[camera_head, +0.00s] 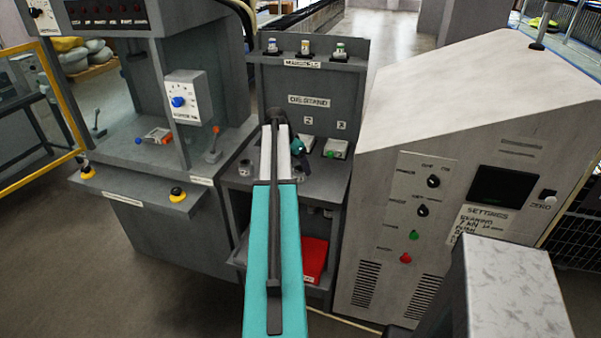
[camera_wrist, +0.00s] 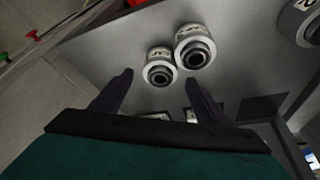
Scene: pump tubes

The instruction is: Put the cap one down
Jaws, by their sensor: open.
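My gripper (camera_wrist: 155,82) is open in the wrist view, with its two dark fingers apart and nothing seen between them. Just beyond the fingertips are two round white pieces with dark centres and small labels, a smaller one (camera_wrist: 160,70) and a larger one (camera_wrist: 195,50). They sit touching or nearly touching on a grey surface. I cannot read their labels, so I cannot tell whether either is cap one. In the head view my teal and black arm reaches to the grey stand (camera_head: 310,80), and the gripper end is mostly hidden behind it.
Another round white piece (camera_wrist: 302,22) is at the wrist view's right edge. Several small fittings line the stand's top, including a green-topped one (camera_head: 340,50). A red bin (camera_head: 314,258) sits on the lower shelf. Machines flank the stand, including a grey control cabinet (camera_head: 375,250) on the right.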

